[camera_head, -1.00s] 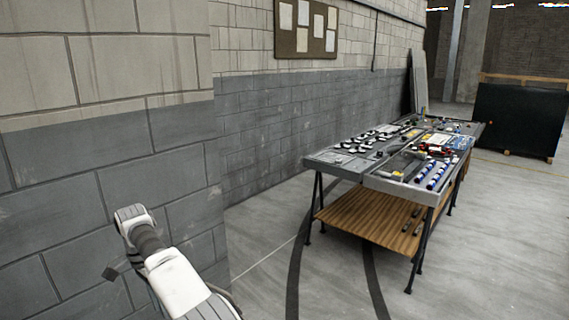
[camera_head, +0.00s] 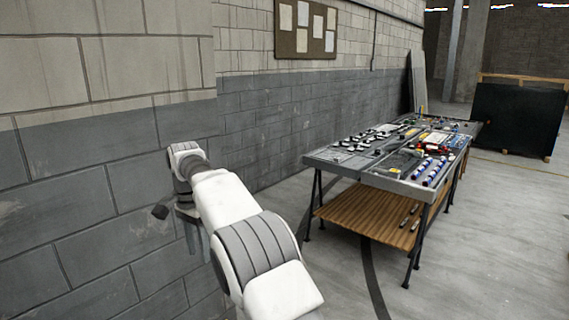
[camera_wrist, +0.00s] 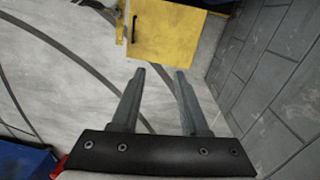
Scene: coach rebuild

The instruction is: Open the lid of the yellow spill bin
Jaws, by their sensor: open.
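The yellow spill bin (camera_wrist: 165,30) shows in the wrist view at the top centre, with a flat yellow face and a dark bar handle (camera_wrist: 134,28) near its left side. The bin is cut off by the top of the picture. My gripper (camera_wrist: 160,72) is open and empty, its two fingers pointing toward the bin with a gap between them and the bin. In the head view my arm reaches forward at lower left, and the fingers show only in part below the wrist. The bin is not visible in the head view.
A grey block wall (camera_head: 110,200) stands close to my arm on the left in the head view. A workbench (camera_head: 385,178) with tools stands to the right. A blue object (camera_wrist: 25,160) lies at lower left in the wrist view. Bare floor (camera_wrist: 60,90) lies between.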

